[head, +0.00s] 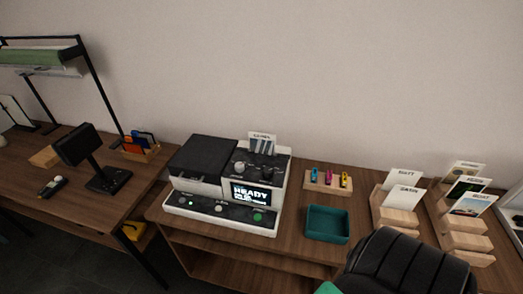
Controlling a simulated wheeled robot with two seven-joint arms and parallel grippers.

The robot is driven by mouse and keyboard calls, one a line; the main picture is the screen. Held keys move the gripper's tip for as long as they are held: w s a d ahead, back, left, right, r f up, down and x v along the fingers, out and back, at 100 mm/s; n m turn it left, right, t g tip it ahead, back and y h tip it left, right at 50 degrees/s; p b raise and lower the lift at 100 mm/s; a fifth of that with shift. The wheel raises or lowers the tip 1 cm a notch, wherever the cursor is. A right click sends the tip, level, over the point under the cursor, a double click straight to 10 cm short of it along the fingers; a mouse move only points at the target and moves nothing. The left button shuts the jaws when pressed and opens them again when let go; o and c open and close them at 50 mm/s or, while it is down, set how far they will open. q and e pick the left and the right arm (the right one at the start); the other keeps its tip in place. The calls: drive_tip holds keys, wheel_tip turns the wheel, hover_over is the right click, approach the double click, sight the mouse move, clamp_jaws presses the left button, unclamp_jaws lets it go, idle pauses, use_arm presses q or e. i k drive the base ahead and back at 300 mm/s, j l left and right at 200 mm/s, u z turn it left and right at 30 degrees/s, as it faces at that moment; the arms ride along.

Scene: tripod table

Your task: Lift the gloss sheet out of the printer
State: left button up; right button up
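The printer (186,208) stands on the wooden table in the middle of the head view. A small upright sheet (261,138) stands out of the top at the back right of the printer. It has a white top edge with small lettering, which seems to read "GLOSS", and dark bluish stripes below. Its lower part is hidden in the printer.
Right of the printer are a wooden block with several coloured cartridges (315,175), a teal tray (328,224) and wooden card stands (396,216). A dark ribbed shape covers the bottom right. A second desk (92,208) on the left holds a black screen stand (80,146).

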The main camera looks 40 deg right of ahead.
sight(262, 143)
drive_tip(key=z, duration=1.3)
